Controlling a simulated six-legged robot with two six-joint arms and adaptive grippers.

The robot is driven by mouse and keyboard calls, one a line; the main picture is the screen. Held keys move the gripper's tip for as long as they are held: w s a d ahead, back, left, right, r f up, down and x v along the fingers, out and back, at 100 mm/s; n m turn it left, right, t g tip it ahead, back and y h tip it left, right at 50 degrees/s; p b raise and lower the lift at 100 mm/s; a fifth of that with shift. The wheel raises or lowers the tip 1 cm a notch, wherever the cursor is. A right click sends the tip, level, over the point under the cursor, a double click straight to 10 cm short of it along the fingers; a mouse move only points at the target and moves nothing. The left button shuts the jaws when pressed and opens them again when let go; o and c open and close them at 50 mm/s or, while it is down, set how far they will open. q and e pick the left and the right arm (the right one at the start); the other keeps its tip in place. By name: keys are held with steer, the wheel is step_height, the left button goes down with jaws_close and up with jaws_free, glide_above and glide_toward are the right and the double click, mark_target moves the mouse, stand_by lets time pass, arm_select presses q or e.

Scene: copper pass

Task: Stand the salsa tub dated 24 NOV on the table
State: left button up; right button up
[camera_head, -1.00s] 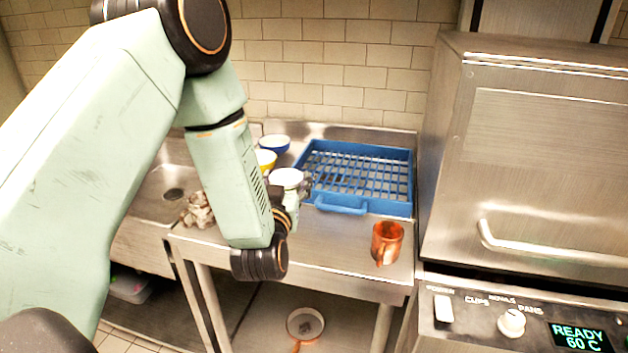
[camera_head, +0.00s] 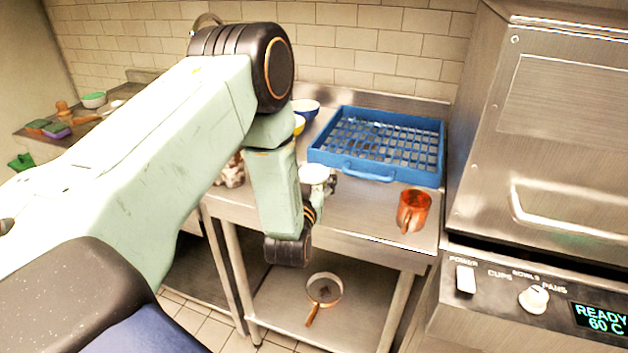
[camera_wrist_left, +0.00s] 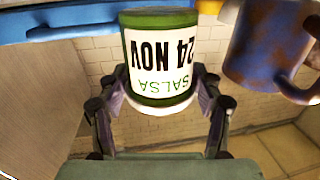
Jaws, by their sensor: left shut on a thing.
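The tub has a white label reading SALSA 24 NOV, between green bands. The lettering is upside down in that picture. In the head view a pale round thing (camera_head: 314,174) shows at the gripper, partly behind my arm; I cannot tell whether it is the tub. Contact with the table is unclear. My right gripper is not in view.
A blue rack (camera_head: 375,178) lies behind the gripper. A copper mug (camera_head: 413,210) stands to its right, and also shows in the wrist view (camera_wrist_left: 265,50). Blue (camera_head: 305,108) and yellow (camera_head: 299,124) bowls are at the back. A pan (camera_head: 324,289) lies on the lower shelf.

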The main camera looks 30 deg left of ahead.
arm_select(q)
steer(key=shift+w+f, duration=0.15)
steer(key=shift+f, duration=0.35)
steer(key=shift+f, duration=0.15)
steer(key=o, duration=1.5)
steer(key=shift+c, duration=0.2)
